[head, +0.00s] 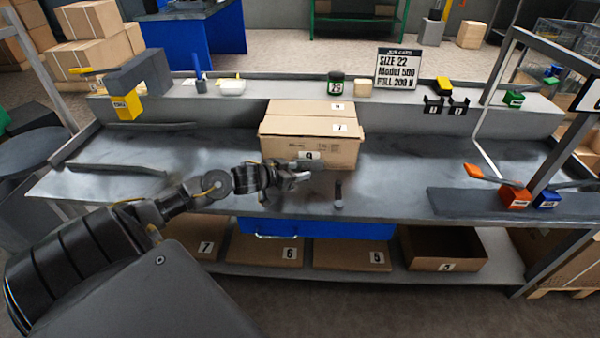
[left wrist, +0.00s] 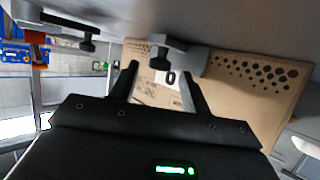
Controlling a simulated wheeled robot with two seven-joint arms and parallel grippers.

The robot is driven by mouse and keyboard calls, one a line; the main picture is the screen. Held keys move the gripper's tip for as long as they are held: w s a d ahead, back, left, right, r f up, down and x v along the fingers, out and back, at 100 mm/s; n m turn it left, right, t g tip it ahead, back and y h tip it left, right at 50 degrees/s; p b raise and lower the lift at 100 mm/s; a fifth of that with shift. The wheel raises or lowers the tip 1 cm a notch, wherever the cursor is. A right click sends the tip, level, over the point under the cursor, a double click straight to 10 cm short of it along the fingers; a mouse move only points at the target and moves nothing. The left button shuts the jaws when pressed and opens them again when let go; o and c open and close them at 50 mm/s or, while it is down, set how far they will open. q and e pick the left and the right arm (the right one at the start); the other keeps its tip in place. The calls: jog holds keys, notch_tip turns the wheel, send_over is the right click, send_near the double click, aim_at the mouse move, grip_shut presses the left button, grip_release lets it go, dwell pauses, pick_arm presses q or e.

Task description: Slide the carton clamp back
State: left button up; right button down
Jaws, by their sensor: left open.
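A closed brown carton (head: 290,127) stands on the workbench, with number tags on its top and front. A small grey clamp (head: 312,165) sits low at the carton's front; it looks close to the carton, but contact cannot be told. In the left wrist view the grey clamp (left wrist: 194,60) has a dark knob and sits in front of the carton (left wrist: 255,90). My left gripper (head: 304,178) is open just in front of the clamp. In the left wrist view its fingers (left wrist: 158,78) are spread, with a white tag between them in the picture. My right gripper is not in view.
A dark upright post (head: 338,195) stands near the bench's front edge, right of my left gripper. Orange (head: 514,198) and blue (head: 546,199) blocks sit at the right. A shelf with a sign (head: 397,68) runs behind. The bench left of the carton is mostly clear.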

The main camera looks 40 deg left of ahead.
pick_arm(q)
jog(key=shift+x, duration=0.75)
grip_shut()
